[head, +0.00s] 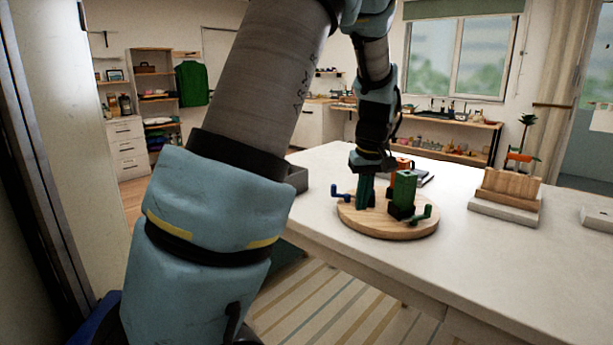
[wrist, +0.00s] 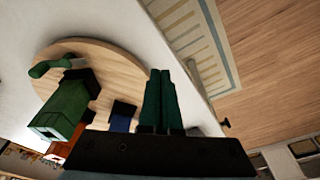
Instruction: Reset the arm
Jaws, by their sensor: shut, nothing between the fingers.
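My gripper (head: 365,192) points down over the round wooden board (head: 365,226) on the white table. Its two green fingers lie together, empty, also in the wrist view (wrist: 160,80). A green block (head: 404,188) with a dark base stands on the board, right of the fingers; it also shows in the wrist view (wrist: 65,106). A small green bent piece (head: 421,215) is at the board's right edge. A blue bent piece (head: 341,194) is at its left edge. I cannot tell whether the fingertips touch the board.
The white table (head: 480,255) has bare room at the front right. A wooden stand on a pale base (head: 506,208) is to the right of the board. A grey tray (head: 297,178) is at the table's left edge.

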